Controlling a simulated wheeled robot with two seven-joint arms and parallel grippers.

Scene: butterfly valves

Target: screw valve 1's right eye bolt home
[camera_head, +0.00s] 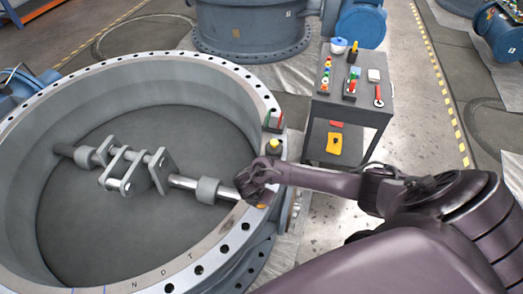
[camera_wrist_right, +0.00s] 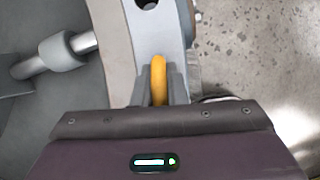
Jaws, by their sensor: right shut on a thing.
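Valve 1 (camera_head: 222,72) is a large grey ring lying open side up, with bolt holes around its flange and a shaft (camera_head: 183,181) across its bore. My right gripper (camera_head: 254,190) is over the right side of the flange. In the wrist view my right gripper (camera_wrist_right: 160,88) is shut on an orange eye bolt (camera_wrist_right: 159,66), one grey finger on each side of its ring. The eye stands edge-on to the wrist camera. Its shank and the hole under it are hidden, so I cannot tell how deep it sits. My left gripper is out of view.
A grey tool cart (camera_head: 375,112) stands to the right. Another blue-grey valve (camera_head: 250,25) stands at the back.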

